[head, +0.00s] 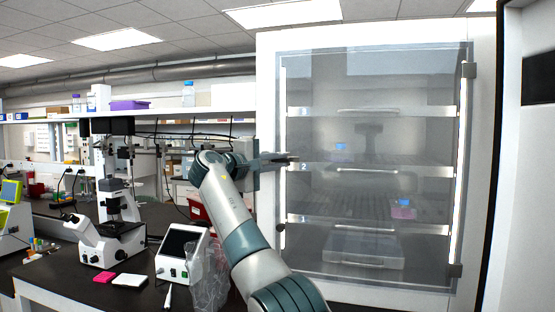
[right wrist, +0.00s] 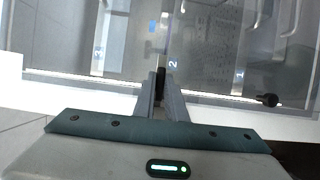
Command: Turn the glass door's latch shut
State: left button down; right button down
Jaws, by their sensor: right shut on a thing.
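The glass door (head: 372,130) is on the front of a tall white cabinet and looks closed. My right gripper (head: 292,160) is at the door's left edge, level with the shelf marked 2. In the right wrist view the right gripper (right wrist: 161,88) is shut on a small dark piece (right wrist: 161,72) at the door's edge; the fingers partly hide it, and I cannot tell whether it is the latch. A black knob (head: 280,227) sits lower on the same edge, apart from the gripper; this knob also shows in the right wrist view (right wrist: 268,100). My left gripper is not in view.
Shelves behind the glass hold a clear bin (head: 362,248) and small items. Door hinges (head: 468,70) are on the right. A bench on the left carries a microscope (head: 108,235) and a white device with a screen (head: 182,250), close to my right arm.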

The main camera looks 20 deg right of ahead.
dwell(0.4)
jog(key=c, duration=1.8)
grip_release()
jog(key=shift+b+v, duration=0.65)
jog(key=shift+v, duration=0.15)
jog(key=b+v, duration=0.7)
jog(key=v, duration=0.8)
jog(key=shift+s+a, duration=0.25)
jog(key=shift+a, duration=0.05)
